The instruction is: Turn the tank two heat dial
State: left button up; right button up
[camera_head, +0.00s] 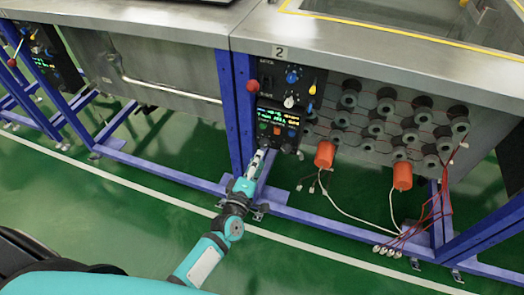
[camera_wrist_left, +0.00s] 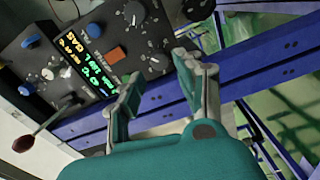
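The tank two control panel (camera_head: 283,112) hangs under the plate marked 2, with blue and pale knobs above a lit display. It also shows tilted in the left wrist view (camera_wrist_left: 75,57). Which knob is the heat dial cannot be read. My left gripper (camera_head: 264,152) is just below the panel's lower part. In the left wrist view my left gripper (camera_wrist_left: 158,67) is open, its fingers apart and nothing held. A small dark dial with a pale mark (camera_wrist_left: 153,59) shows between the fingertips; contact cannot be told. My right gripper is out of view.
A red ball lever (camera_head: 253,86) sticks out left of the panel. Blue frame posts (camera_head: 237,120) stand beside it. Orange cylinders (camera_head: 325,154) and loose cables (camera_head: 428,215) are at the right. The green floor in front is clear.

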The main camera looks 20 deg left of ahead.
pick_arm(q)
jog(key=s, duration=0.6)
jog(key=shift+s, duration=0.25)
jog(key=s+d+f+m+g+h, duration=0.2)
jog(key=s+f+m+g, duration=0.2)
jog(key=f+m, duration=0.25)
jog(key=s+d+f+m+g+h, duration=0.1)
jog(key=s+d+f+m+g, duration=0.15)
jog(key=f+m+g, duration=0.4)
jog(key=s+a+f+m+g+y, duration=0.15)
jog(key=s+a+f, duration=0.25)
jog(key=s+f, duration=0.45)
jog(key=s+a+f+m+g+p, duration=0.1)
jog(key=s+a+p, duration=0.1)
jog(key=s+p, duration=0.3)
jog(key=s+a+f+m+g+y+p, duration=0.1)
jog(key=s+a+f+g+p, duration=0.1)
jog(key=s+p, duration=0.4)
jog(key=s+a+f+m+g+y+p, duration=0.1)
jog(key=s+p, duration=0.4)
jog(key=s, duration=0.8)
jog(key=shift+a+f+m+g+p, duration=0.2)
jog(key=shift+a+m+g+p, duration=0.25)
jog(key=shift+a, duration=0.5)
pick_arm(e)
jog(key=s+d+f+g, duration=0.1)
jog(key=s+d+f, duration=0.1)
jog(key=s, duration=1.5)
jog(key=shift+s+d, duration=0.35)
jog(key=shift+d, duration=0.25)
